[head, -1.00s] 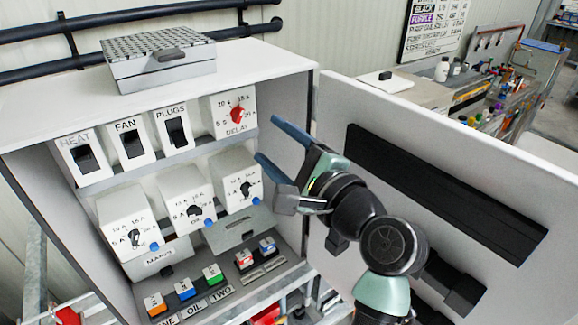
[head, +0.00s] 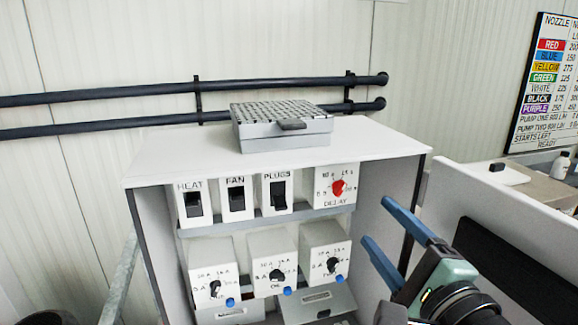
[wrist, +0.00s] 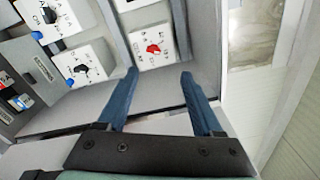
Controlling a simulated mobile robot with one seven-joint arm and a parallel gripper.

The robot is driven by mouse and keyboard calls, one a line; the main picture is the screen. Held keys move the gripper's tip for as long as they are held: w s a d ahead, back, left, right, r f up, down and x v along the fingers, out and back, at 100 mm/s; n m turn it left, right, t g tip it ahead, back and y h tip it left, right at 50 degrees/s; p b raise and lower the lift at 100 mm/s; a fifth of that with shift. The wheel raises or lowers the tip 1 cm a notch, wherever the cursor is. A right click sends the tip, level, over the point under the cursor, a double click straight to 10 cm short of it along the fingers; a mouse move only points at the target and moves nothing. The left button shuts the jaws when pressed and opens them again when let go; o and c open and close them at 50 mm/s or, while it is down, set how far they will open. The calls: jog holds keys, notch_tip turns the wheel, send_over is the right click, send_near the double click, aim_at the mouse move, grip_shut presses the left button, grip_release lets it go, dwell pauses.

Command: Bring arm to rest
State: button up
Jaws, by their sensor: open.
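My gripper (head: 384,233) is open and empty, with two blue fingers spread apart. In the head view it is at the right front of the open white cabinet (head: 395,142), by the open door (head: 520,215). In the wrist view the gripper (wrist: 158,75) points into the cabinet, and nothing lies between its fingers. The white DELAY box with a red knob (wrist: 153,48) is ahead of the fingertips, apart from them. The rest of my arm runs out of the head view at lower right.
The cabinet holds HEAT (head: 194,204), FAN (head: 237,199) and PLUGS (head: 279,192) switches, with black-knob dial boxes (head: 277,270) below. A grey case (head: 283,140) sits on top. Dark pipes (head: 150,125) run along the wall. A nozzle chart (head: 540,95) hangs at right.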

jog(key=a+r+n+t+h+b, duration=0.2)
jog(key=a+r+n+t+b, duration=0.1)
jog(key=a+r+n, duration=0.5)
jog(key=s+a+r+n+t+b, duration=0.2)
jog(key=s+a+r+n+t, duration=0.4)
jog(key=s+r+n, duration=0.5)
jog(key=shift+s+a+r+n+h, duration=0.25)
jog(key=shift+a+r+n+h, duration=0.25)
jog(key=shift+a, duration=0.5)
jog(key=shift+f, duration=0.1)
